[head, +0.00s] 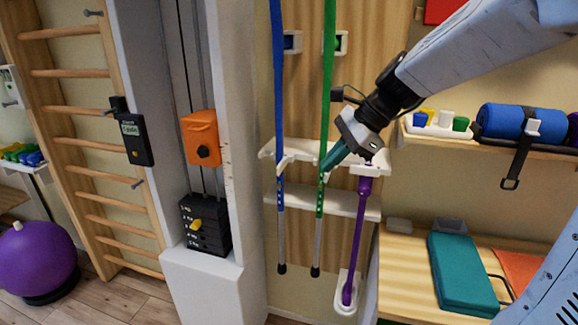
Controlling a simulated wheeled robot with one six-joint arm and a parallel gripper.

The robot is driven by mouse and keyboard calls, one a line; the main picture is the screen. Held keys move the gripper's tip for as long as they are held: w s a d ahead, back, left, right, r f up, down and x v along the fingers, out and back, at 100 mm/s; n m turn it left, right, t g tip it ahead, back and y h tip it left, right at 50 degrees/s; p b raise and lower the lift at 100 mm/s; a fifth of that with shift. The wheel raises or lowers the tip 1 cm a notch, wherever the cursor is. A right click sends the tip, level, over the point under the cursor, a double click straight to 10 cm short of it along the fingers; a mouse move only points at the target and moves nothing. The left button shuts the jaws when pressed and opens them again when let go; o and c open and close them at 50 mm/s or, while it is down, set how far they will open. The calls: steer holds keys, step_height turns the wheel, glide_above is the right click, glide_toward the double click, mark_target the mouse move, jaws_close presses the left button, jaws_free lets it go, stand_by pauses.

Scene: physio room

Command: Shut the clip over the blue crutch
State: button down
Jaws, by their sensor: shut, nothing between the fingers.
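The blue crutch (279,90) stands upright at the left of a white wall rack (310,150). A small white clip piece (288,163) juts from the rack beside the blue shaft. I cannot tell how far the clip is swung open. My gripper (328,166) is shut and empty, with its teal fingers pointing down and left. It is at the rack's height, close to the green crutch (328,60), to the right of the blue one. I cannot tell whether it touches the green shaft. The fingers hide part of the rack.
A purple crutch (357,230) stands at the rack's right end. A lower white rail (340,204) crosses behind the shafts. A weight machine column (238,120) stands close on the left. A shelf with a blue roll (522,121) and a bench with a teal pad (460,275) are right.

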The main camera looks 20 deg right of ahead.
steer(key=w+d+m+t+y, duration=0.1)
steer(key=w+d+m, duration=0.4)
steer(key=w, duration=0.3)
steer(key=shift+f+m+t, duration=0.35)
steer(key=shift+m+t, duration=0.05)
steer(key=shift+m, duration=0.3)
glide_toward(280, 174)
step_height(280, 174, down, 4)
steer(key=w+a, duration=0.2)
steer(key=a, duration=0.1)
steer(key=shift+w+a+f, duration=0.1)
steer(key=shift+w, duration=0.15)
